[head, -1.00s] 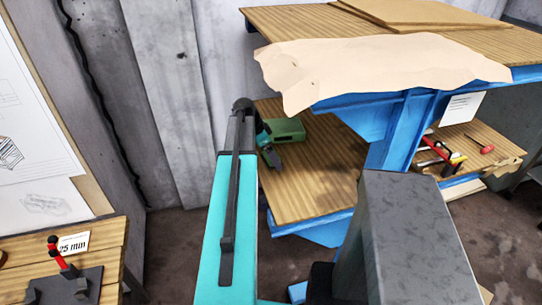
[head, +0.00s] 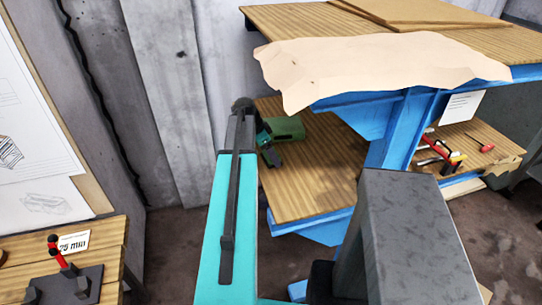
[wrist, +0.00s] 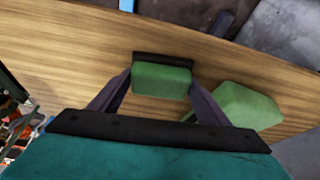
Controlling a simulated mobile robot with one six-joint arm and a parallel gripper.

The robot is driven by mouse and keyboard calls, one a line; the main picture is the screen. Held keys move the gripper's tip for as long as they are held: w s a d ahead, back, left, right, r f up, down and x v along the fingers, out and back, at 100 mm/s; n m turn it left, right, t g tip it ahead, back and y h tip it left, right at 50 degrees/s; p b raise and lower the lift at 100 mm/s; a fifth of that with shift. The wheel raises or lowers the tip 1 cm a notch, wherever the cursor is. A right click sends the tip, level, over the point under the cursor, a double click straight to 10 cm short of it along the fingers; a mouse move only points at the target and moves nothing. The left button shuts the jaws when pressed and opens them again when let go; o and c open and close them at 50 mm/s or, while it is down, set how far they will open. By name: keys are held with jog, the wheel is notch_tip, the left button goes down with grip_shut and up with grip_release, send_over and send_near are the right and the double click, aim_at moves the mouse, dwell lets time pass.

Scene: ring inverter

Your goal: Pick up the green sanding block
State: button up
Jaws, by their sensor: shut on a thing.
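A green block with a dark strip along its far edge (wrist: 161,80) sits between the two dark fingers of my gripper (wrist: 158,88) in the wrist view. The fingers are shut on its sides. A second, larger green thing (wrist: 243,106) lies just to the right, outside the right finger. In the head view my gripper (head: 272,156) is over the lower wooden shelf, next to a green thing (head: 287,128). The held block cannot be made out clearly there, partly behind my arm.
The lower wooden shelf (head: 312,185) has free room to the right of my gripper. A blue frame post (head: 398,130) and the upper worktop with a pale sheet (head: 380,65) stand close by. Red-handled tools (head: 440,150) lie on the shelf further right.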

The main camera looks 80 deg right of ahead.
jog(key=shift+r, duration=0.2)
jog(key=shift+r+b, duration=0.75)
jog(key=shift+r, duration=0.6)
jog(key=shift+a+r, duration=0.2)
jog(key=w+a+r+b, duration=0.1)
jog(key=a+b, duration=0.3)
jog(key=a, duration=1.1)
jog(key=shift+w+a+r, duration=0.25)
jog(key=shift+w, duration=0.35)
